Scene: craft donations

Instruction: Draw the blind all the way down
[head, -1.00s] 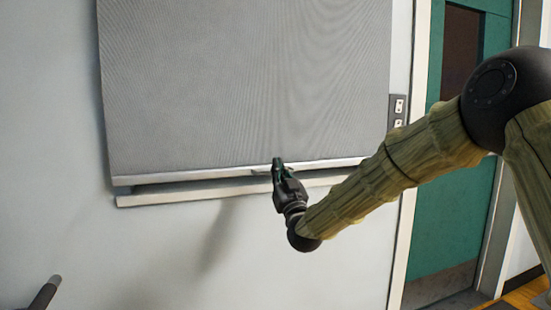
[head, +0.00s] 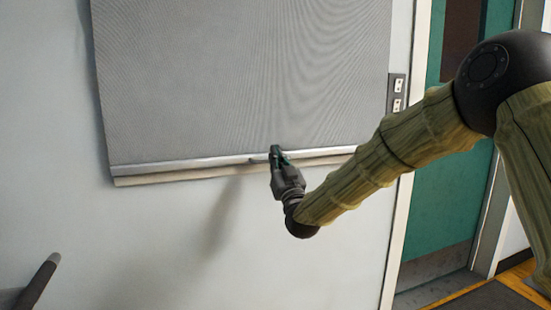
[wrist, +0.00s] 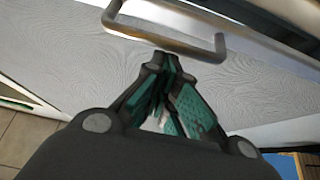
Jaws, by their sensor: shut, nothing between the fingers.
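The grey blind (head: 230,80) hangs over most of the wall opening in the head view. Its pale bottom bar (head: 170,167) sits just above the sill (head: 160,178), with little or no gap visible. A metal pull handle (wrist: 165,38) shows as a loop at the top of the wrist view; in the head view it is mostly hidden by my fingers. My gripper (head: 276,153) is at the bar, in front of the handle. Its green-padded fingers (wrist: 166,62) are shut with nothing between them, close to the handle. I cannot tell whether they touch it.
A wall switch plate (head: 397,95) is right of the blind. Farther right is a green door (head: 445,215) with a pale frame. The wall below the sill (head: 250,250) is clear. A dark rod-like thing (head: 40,280) shows at the lower left.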

